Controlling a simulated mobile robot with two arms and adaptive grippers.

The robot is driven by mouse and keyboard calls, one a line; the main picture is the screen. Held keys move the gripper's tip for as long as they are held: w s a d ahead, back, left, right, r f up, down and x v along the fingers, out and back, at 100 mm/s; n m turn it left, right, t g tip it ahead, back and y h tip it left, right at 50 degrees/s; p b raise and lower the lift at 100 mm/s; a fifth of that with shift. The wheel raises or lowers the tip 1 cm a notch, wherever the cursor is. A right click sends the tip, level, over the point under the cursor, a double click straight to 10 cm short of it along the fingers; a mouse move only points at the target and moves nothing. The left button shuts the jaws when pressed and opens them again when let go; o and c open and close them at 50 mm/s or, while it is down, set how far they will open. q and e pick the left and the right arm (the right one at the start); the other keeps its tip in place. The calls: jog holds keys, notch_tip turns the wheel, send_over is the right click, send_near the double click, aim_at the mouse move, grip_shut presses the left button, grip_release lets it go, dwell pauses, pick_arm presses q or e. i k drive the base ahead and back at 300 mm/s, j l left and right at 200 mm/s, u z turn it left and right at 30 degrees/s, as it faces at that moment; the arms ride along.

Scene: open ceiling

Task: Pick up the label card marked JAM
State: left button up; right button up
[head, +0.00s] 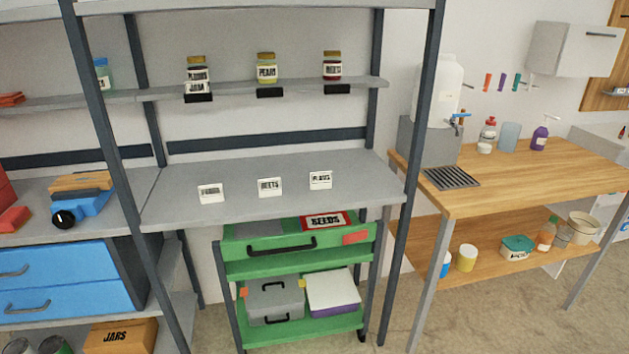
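Three white label cards stand on the grey middle shelf (270,210). The left card (211,193) has small print that I cannot read with certainty. The middle card (269,187) appears to read BEETS. The right card (320,179) has blurred print, perhaps PLUMS. On the upper shelf, another white card (198,88) seems to sit in front of the left jar (198,66), above a black holder; its print is too small to read. I cannot make out JAM clearly on any card. Neither gripper is in view.
Jars appearing to read PEARS (267,69) and BEETS (332,66) stand above black holders. A green cart (303,264) stands under the middle shelf. A wooden bench (535,178) is at right, blue drawers (60,285) at left. The middle shelf around the cards is clear.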

aim_at(198, 86)
jog(key=i+l+u, duration=0.15)
jog(key=u, duration=0.3)
jog(key=i+l+u, duration=0.25)
jog(key=u, duration=0.2)
jog(key=i, duration=0.05)
